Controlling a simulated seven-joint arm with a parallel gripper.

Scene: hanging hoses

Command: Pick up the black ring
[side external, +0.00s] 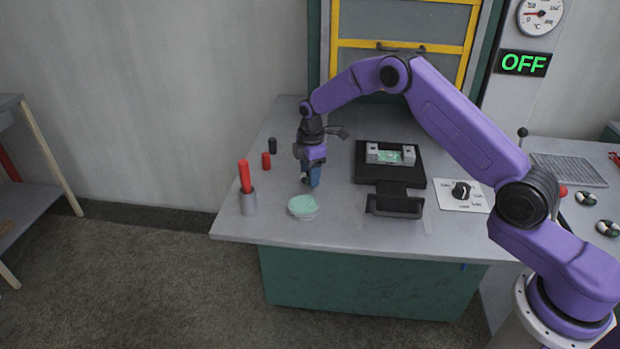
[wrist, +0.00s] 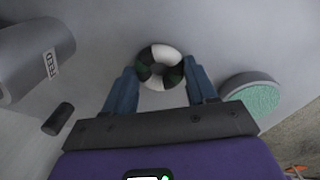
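A ring (wrist: 146,56) with alternating dark and white segments lies on the grey table in the wrist view; its dark parts look black to dark green. My gripper (wrist: 162,78) is open, with one blue finger on each side of the ring. I cannot tell whether the fingers touch it. In the side view my gripper (side external: 313,181) points down close to the tabletop, and the ring there is hidden behind the fingers or too small to make out.
A green-topped round dish (side external: 303,207) stands close to my gripper, also in the wrist view (wrist: 250,97). A black fixture (side external: 390,165) is right.

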